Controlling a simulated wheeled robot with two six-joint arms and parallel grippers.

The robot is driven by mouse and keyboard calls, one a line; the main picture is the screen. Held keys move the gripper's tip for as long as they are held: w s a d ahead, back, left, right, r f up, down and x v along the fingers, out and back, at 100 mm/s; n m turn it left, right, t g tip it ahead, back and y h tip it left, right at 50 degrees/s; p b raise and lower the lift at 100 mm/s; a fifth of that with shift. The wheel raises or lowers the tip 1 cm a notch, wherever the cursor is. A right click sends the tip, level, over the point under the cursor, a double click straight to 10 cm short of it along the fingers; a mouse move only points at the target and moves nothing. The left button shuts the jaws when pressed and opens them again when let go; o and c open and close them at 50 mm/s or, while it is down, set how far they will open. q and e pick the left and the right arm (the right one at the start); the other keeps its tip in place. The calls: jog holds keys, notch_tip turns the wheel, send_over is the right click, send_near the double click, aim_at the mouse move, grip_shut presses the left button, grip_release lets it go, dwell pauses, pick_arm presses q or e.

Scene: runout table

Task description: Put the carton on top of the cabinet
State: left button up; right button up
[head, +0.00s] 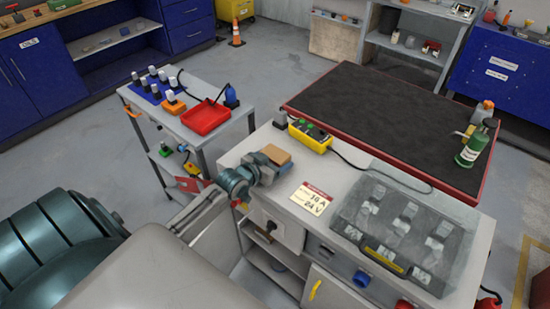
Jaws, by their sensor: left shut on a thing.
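The carton (276,154) is a small brown box in the head view, at the far left part of the cabinet top. My left gripper (270,166) reaches in from the lower left and is shut on the carton. Its fingers hide the carton's near lower side. The cabinet (308,170) is grey, with a light flat top and drawers, shelves and a door in front. The carton is over or at the top's left end; I cannot tell whether it touches the surface. My right gripper is not in view.
On the cabinet top are a sign card (311,198), a grey clear-lidded case (405,232) and a yellow box with green buttons (310,136). A black-topped red table (385,112) stands behind. A cart with a red tray (205,117) stands left. A small clear strip surrounds the card.

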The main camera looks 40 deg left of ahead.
pick_arm(q)
jog(key=o, duration=0.6)
jog(key=shift+f, duration=0.15)
jog(key=o, duration=0.5)
jog(key=shift+r, duration=0.2)
jog(key=p+v, duration=0.1)
jog(key=v, duration=1.1)
